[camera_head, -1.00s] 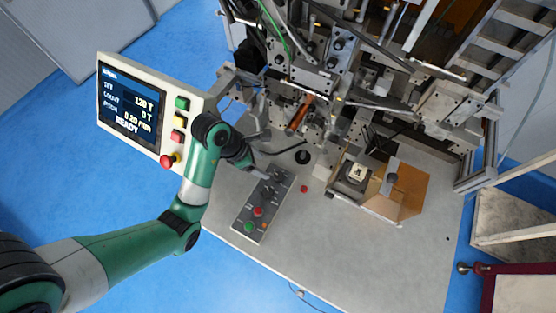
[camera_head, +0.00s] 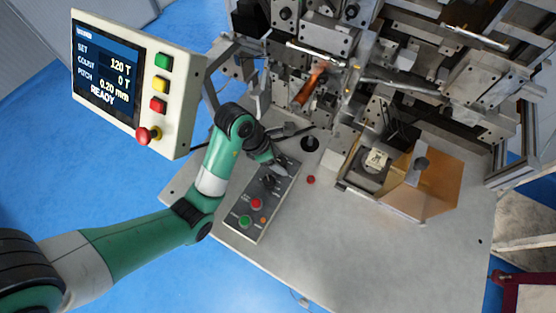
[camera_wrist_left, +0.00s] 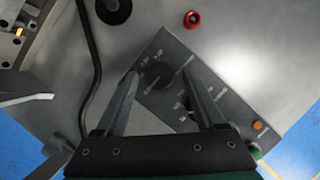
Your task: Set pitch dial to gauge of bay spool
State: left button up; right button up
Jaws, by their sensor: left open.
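The dark control panel (camera_head: 262,208) lies on the machine table. My left gripper (camera_head: 281,170) reaches over its far end. In the left wrist view, a round black dial (camera_wrist_left: 157,77) with small scale marks sits between the fingers of the open left gripper (camera_wrist_left: 160,73); contact cannot be told. A second dark knob on the panel is partly hidden by the right-hand finger. The display (camera_head: 106,78) reads set 120 T, count 0 T, pitch 0.20 mm, READY. A copper-coloured spool (camera_head: 311,88) shows in the machine; whether it is the bay spool is unclear. My right gripper is not in view.
The panel also bears red (camera_head: 257,202) and green (camera_head: 245,222) buttons. A small red button (camera_head: 311,180) and a black round part (camera_head: 310,143) are on the table nearby. An amber guard (camera_head: 433,186) stands beside a pale labelled block (camera_head: 376,160). The table's front is clear.

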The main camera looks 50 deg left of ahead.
pick_arm(q)
grip_shut()
dwell(0.3)
